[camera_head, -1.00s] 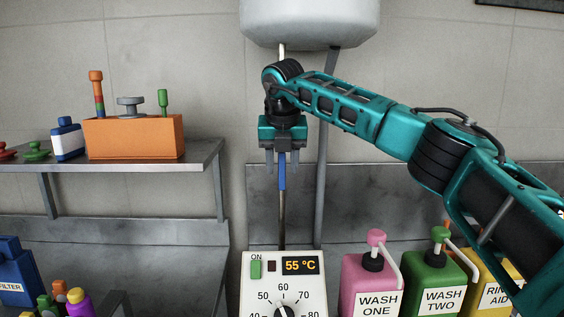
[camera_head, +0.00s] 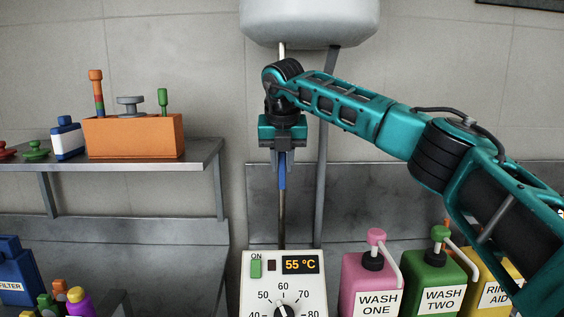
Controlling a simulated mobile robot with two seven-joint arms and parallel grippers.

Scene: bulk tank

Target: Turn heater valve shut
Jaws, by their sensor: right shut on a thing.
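The heater valve's blue lever (camera_head: 282,178) hangs down along a thin vertical pipe below the white heater tank (camera_head: 309,20). My right gripper (camera_head: 282,166) points down from above and is shut on the upper part of the blue lever. The fingers hide the lever's top and the valve body. The lower end of the lever shows below the fingertips, in line with the pipe. My left gripper is not in view.
A control box (camera_head: 284,285) reading 55 °C stands below the pipe. Pink (camera_head: 371,285), green (camera_head: 432,283) and yellow bottles stand to its right. A steel shelf (camera_head: 205,153) at left holds an orange caddy (camera_head: 134,137). A grey pipe (camera_head: 321,190) runs close by on the right.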

